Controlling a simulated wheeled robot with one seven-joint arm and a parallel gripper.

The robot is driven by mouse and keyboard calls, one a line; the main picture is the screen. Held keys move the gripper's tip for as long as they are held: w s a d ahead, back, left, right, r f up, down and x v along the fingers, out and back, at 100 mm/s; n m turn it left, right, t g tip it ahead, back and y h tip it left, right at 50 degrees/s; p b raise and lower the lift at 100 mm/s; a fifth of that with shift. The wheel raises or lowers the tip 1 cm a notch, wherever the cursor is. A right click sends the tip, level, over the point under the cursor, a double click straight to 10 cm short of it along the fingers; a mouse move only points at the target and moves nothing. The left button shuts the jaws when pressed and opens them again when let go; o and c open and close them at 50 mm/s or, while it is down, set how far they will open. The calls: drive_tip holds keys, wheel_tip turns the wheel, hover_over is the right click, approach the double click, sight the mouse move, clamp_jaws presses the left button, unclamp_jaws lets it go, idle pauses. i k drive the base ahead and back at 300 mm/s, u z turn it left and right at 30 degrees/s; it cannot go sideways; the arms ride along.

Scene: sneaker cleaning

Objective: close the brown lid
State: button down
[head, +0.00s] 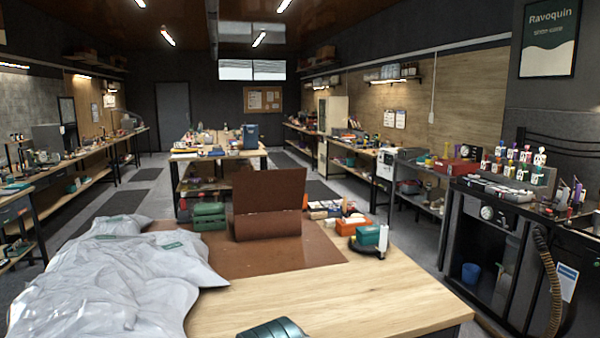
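A brown box (268,225) stands on the brown mat (300,255) near the back of the wooden table. Its brown lid (268,190) is open and stands up as a broad, nearly upright panel, facing me. The inside of the box is hard to make out from here. My gripper does not show in the head view, and nothing is seen touching the lid.
Green boxes (209,215) sit left of the brown box. The table's front right (370,300) is clear.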

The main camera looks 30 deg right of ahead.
sight(261, 190)
drive_tip(key=z, duration=0.5)
drive_tip(key=i, duration=1)
